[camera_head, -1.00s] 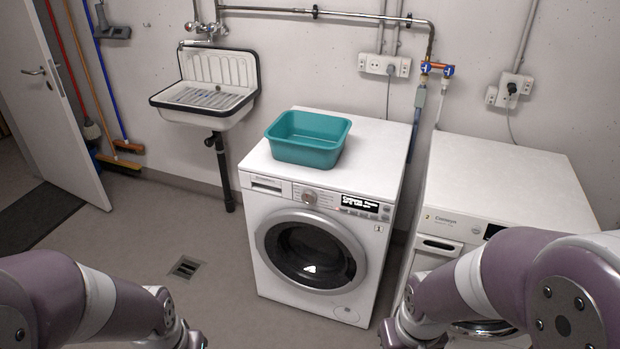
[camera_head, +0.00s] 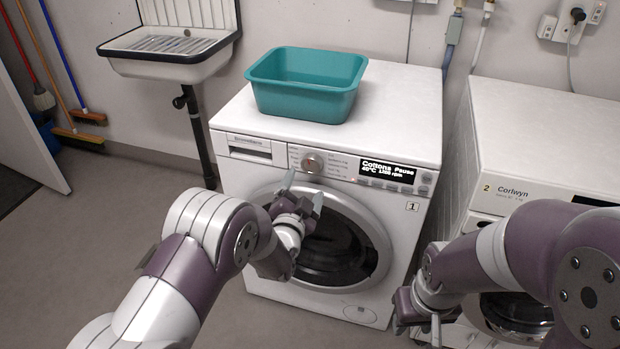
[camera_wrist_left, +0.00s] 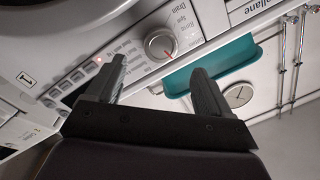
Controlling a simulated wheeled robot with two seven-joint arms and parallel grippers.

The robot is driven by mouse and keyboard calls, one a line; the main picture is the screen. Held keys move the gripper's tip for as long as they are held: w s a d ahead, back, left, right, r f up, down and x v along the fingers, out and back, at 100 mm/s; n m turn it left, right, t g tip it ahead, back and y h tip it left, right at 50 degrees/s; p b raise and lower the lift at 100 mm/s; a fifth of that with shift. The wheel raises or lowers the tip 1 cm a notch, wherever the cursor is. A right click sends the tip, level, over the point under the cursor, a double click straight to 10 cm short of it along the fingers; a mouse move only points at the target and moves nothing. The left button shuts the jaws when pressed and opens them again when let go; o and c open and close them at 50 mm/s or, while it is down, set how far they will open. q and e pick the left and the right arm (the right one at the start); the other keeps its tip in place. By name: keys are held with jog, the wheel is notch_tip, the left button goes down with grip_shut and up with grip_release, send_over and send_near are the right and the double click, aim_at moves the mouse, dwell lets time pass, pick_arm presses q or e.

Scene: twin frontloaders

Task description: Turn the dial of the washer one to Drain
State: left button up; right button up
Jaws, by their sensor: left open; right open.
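Washer one (camera_head: 400,240), marked "1", is the white front-loader in the middle of the head view. Its silver round dial (camera_head: 313,162) is left of the lit display (camera_head: 387,171), which reads "Cottons Pause". The dial also shows in the left wrist view (camera_wrist_left: 160,43), with a red mark and printed programme names around it, "Drain" among them. My left gripper (camera_head: 302,191) is open and empty, in front of the panel just below the dial, apart from it. In the left wrist view its fingers (camera_wrist_left: 160,68) straddle the dial's position. My right gripper (camera_head: 416,328) is open, low before the gap between the machines.
A teal basin (camera_head: 307,103) sits on top of washer one. A second machine (camera_head: 540,140), marked "2 Corlwyn", stands at right. A sink (camera_head: 170,62) hangs on the wall at left. The floor at left is clear.

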aim_at(311, 167)
pick_arm(q)
jog(key=x, duration=0.7)
jog(key=shift+w+b, duration=0.15)
jog(key=shift+b, duration=0.25)
jog(key=c, duration=1)
